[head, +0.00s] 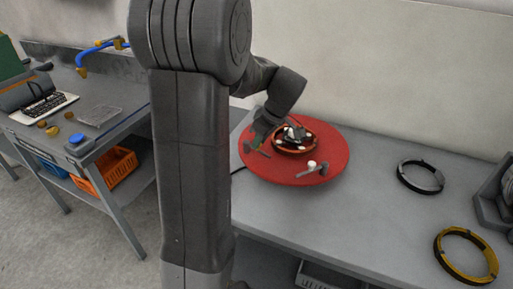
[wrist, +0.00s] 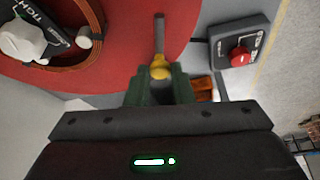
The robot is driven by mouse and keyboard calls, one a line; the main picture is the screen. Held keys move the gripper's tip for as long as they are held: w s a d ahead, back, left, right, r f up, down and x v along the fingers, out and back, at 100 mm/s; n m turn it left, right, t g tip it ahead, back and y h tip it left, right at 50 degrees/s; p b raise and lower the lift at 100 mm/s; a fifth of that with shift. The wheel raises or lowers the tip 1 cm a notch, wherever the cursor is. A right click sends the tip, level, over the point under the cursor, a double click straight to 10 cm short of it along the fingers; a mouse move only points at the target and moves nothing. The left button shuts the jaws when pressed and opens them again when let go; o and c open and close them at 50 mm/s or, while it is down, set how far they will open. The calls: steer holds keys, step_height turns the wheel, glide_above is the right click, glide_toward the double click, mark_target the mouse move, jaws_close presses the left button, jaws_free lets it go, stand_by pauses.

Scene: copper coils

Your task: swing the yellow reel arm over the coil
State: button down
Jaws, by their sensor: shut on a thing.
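The copper coil (head: 296,151) lies on the red round turntable (head: 335,150). Part of the coil also shows at the upper left of the wrist view (wrist: 99,22). My gripper (wrist: 159,78) is shut on the yellow knob (wrist: 160,66) of the reel arm, at the turntable's edge. A grey rod (wrist: 159,35) of this arm runs from the knob over the red surface, beside the coil and apart from it. In the head view my gripper (head: 262,128) is at the turntable's left side, and the yellow is too small to make out.
A dark hub with a white knob (wrist: 22,42) sits inside the coil. Another arm with a white end (head: 312,165) is at the turntable's front. A grey box with a red button (wrist: 241,56) is close by. A black ring (head: 420,177) and yellow ring (head: 466,255) lie right.

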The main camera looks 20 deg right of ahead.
steer(key=n, duration=0.1)
steer(key=w+d+n+y, duration=0.1)
steer(key=shift+d+n+g+b, duration=0.2)
steer(key=shift+n+g+b, duration=0.1)
steer(key=shift+n+b, duration=0.1)
steer(key=n, duration=0.1)
steer(key=w+d+n, duration=0.1)
steer(key=shift+n+g+y, duration=0.4)
steer(key=n, duration=0.1)
steer(key=w+n+g, duration=0.1)
steer(key=shift+d+r+n+p, duration=0.1)
steer(key=shift+d+n+p, duration=0.2)
steer(key=shift+d, duration=0.05)
steer(key=shift+w+d+n+g+y+p, duration=0.25)
steer(key=shift+w+n, duration=0.2)
steer(key=shift+n, duration=0.45)
steer(key=shift+w+n+g+y+p, duration=0.15)
steer(key=shift+w+n+g+p, duration=0.2)
steer(key=shift+n, duration=0.55)
steer(key=shift+w, duration=0.1)
steer(key=c, duration=1.3)
jaws_free()
steer(key=shift+o, duration=0.2)
